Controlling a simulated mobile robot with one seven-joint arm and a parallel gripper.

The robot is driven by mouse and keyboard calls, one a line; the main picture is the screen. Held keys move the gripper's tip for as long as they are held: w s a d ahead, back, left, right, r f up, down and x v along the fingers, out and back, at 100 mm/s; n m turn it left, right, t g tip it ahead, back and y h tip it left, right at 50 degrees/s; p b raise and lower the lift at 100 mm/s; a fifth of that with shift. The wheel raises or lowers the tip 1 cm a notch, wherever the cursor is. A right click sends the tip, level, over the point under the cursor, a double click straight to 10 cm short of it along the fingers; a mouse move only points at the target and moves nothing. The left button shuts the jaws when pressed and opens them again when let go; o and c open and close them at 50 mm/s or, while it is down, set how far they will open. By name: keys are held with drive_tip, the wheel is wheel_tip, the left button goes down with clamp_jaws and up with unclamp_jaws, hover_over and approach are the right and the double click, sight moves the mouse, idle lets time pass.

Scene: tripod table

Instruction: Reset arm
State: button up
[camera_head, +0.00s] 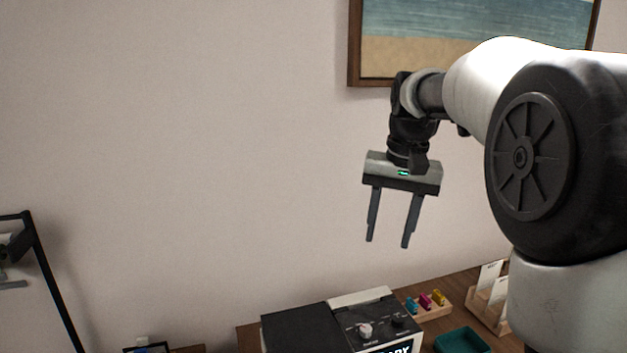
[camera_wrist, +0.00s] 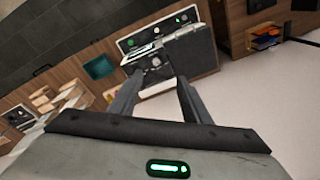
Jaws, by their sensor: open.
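My gripper (camera_head: 388,243) hangs from my arm with its two fingers pointing down and apart. It is open, with nothing between the fingers. It is in the air above the black and white device on the wooden table. In the wrist view my gripper (camera_wrist: 158,92) also shows two spread fingers, with the device beyond them. My arm comes in from the right side of the head view.
The device (camera_head: 295,333) has a dark lid and a panel with knobs. Beside it are a wooden holder (camera_head: 437,312) with small coloured items, a teal tray (camera_head: 462,341) and a card rack (camera_head: 487,312). A framed picture (camera_head: 440,62) hangs on the wall behind my arm.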

drive_tip(key=s+f+n+t, duration=0.1)
drive_tip(key=s+f+t, duration=0.1)
drive_tip(key=s, duration=1)
drive_tip(key=s+f+n+t, duration=0.1)
drive_tip(key=s+f+t, duration=0.1)
drive_tip(key=s, duration=1)
drive_tip(key=shift+a+f+n+h, duration=0.15)
drive_tip(key=shift+f+n+h, duration=0.25)
drive_tip(key=shift+f, duration=0.2)
